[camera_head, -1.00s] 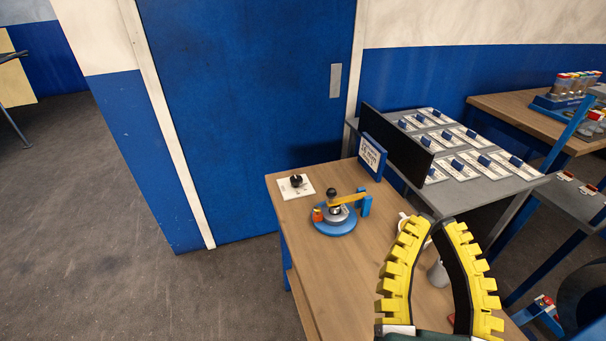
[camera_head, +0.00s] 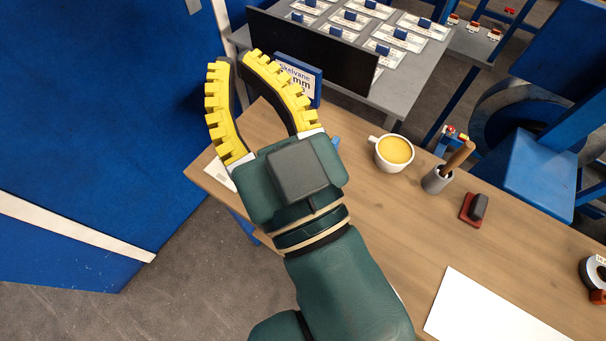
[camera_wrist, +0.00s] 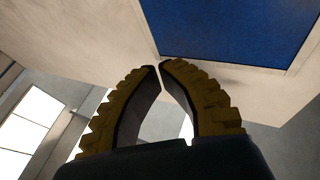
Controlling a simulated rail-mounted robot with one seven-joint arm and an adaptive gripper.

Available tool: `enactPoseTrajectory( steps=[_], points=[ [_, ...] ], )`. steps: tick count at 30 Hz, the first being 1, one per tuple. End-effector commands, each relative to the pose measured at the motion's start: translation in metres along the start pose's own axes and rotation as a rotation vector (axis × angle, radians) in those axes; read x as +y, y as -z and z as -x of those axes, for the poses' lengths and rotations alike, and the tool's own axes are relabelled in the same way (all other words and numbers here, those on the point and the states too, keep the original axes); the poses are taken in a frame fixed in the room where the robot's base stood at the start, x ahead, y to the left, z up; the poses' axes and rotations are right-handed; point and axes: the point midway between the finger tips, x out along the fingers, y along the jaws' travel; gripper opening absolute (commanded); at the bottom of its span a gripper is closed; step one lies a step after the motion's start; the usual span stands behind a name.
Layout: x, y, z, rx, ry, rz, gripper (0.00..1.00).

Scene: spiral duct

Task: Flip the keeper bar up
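The keeper bar is not visible now, and my arm covers most of the bench's left end. A small blue piece (camera_head: 336,142), perhaps part of the round blue fixture, shows beside my wrist in the head view. My gripper (camera_head: 238,58) has two yellow ribbed fingers over the far left of the bench. The fingers curve inward with a narrow gap at the tips and nothing between them. In the wrist view my gripper (camera_wrist: 160,65) is also empty, its tips close together against a pale wall and a blue panel. The fixture is not in the wrist view.
The wooden bench (camera_head: 390,225) holds a yellow-filled mug (camera_head: 395,151), a grey holder (camera_head: 436,181) with a wooden handle, a red-and-black block (camera_head: 474,208) and a white sheet (camera_head: 490,312). A black panel (camera_head: 312,52) and a blue-framed sign (camera_head: 303,78) stand behind my fingers.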

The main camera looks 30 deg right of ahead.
Motion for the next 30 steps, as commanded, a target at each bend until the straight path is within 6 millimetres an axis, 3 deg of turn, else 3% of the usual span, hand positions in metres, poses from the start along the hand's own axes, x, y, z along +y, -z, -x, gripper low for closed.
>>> enactPoseTrajectory(
  steps=[2,4,7,9,12,15,17,18,22,30],
  points=[
    [0.014,-0.028,-0.013,-0.099,-0.006,-0.118,0.0],
    [0.038,-0.074,-0.024,-0.249,-0.034,-0.337,0.0],
    [0.087,-0.165,-0.017,-0.513,-0.171,-0.83,0.0],
    [0.118,-0.225,0.011,-0.668,-0.335,-1.248,0.0],
    [0.148,-0.286,0.069,-0.802,-0.617,-1.873,0.0],
    [0.158,-0.315,0.125,-0.836,-0.873,-2.447,0.0],
    [0.159,-0.32,0.149,-0.83,-0.983,-2.727,0.0],
    [0.159,-0.321,0.162,0.808,1.019,2.832,0.0],
    [0.158,-0.321,0.183,0.662,0.92,2.596,0.0],
    [0.157,-0.322,0.185,0.644,0.904,2.558,0.0]
  ],
)
